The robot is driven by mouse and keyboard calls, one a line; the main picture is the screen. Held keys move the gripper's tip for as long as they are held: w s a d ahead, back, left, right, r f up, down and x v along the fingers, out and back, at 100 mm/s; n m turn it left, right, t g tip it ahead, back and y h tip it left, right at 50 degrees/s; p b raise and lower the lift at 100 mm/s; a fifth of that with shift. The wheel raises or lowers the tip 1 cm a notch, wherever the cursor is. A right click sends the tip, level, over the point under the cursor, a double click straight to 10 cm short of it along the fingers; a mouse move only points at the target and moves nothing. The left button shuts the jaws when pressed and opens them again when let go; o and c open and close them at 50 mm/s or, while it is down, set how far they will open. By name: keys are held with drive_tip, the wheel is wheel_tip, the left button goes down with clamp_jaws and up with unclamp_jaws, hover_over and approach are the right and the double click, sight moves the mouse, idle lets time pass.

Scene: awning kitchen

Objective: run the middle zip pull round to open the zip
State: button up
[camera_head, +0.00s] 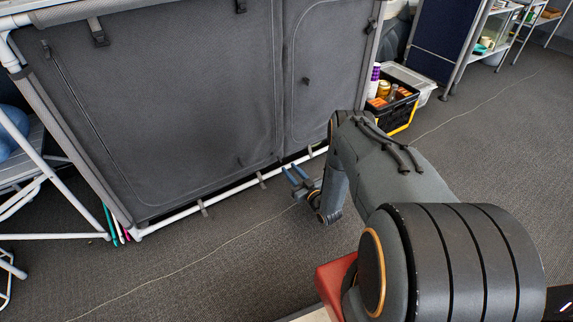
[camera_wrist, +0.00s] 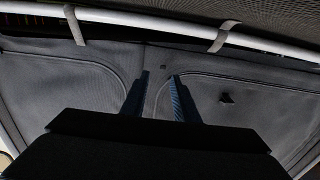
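The grey fabric cupboard front (camera_head: 190,90) has a large left door panel and a narrower right one, each outlined by a curved zip seam. A small dark tab, perhaps a zip pull (camera_head: 240,162), hangs low on the left panel. Another dark tab (camera_head: 306,80) sits on the right panel. I cannot tell for sure which is the middle pull. My gripper (camera_head: 293,170) is low in front of the cupboard, near its bottom rail.
A white bottom rail (camera_head: 245,186) with grey straps runs along the cupboard's base. A black and yellow crate (camera_head: 402,113) stands beyond the right end. A red block (camera_head: 335,280) is near my arm. Carpet is open in front of the cupboard.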

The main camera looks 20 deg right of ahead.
drive_tip(key=shift+s+d, duration=0.15)
drive_tip(key=shift+s, duration=0.65)
wheel_tip(320, 180, up, 7)
drive_tip(key=b, duration=0.5)
approach(280, 160)
drive_tip(key=shift+w+f, duration=0.3)
drive_tip(key=shift+f, duration=0.15)
drive_tip(key=w+a+b, duration=0.1)
drive_tip(key=w+b, duration=0.2)
drive_tip(key=w, duration=0.4)
drive_tip(key=shift+w+a+r, duration=0.15)
drive_tip(key=shift+a, duration=0.05)
